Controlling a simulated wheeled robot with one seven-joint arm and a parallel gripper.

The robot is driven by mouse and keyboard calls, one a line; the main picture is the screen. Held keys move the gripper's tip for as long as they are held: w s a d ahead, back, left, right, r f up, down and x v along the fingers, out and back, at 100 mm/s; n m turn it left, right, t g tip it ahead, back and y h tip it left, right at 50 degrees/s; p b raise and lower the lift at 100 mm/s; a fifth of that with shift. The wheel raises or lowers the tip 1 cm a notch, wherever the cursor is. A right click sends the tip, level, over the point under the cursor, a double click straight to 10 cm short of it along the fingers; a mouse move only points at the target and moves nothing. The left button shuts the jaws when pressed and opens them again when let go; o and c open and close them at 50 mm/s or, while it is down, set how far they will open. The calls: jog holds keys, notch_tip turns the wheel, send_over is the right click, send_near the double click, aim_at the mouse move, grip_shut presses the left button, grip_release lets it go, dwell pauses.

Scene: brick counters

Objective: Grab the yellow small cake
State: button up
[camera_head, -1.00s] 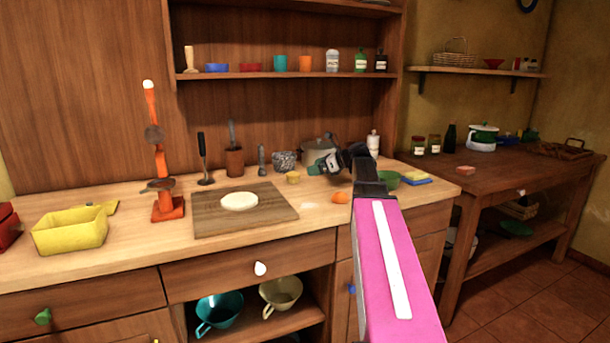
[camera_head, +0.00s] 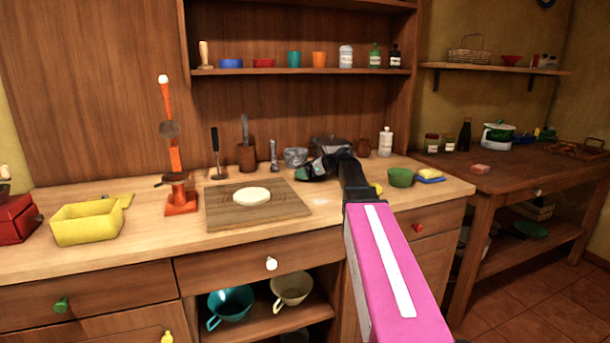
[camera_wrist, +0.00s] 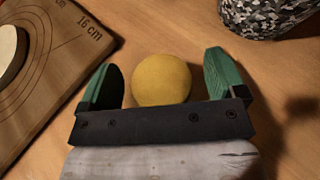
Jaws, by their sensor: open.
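The yellow small cake (camera_wrist: 161,79) shows in the wrist view as a round yellow shape on the wooden counter. My gripper (camera_wrist: 163,70) is open, with one green finger on each side of the cake and a visible gap to the right finger. The left finger is very close to the cake; I cannot tell if it touches. In the head view my gripper (camera_head: 305,173) is low over the counter, right of the cutting board, and hides the cake there.
A cutting board (camera_head: 225,214) with a pale round piece (camera_head: 252,196) lies left of the gripper. A speckled grey pot (camera_wrist: 265,14) stands just beyond it. A green bowl (camera_head: 401,177) and a yellow-blue sponge (camera_head: 430,175) are at the right. The counter's front middle is clear.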

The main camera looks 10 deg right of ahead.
jog(key=c, duration=1)
jog(key=shift+r, duration=0.1)
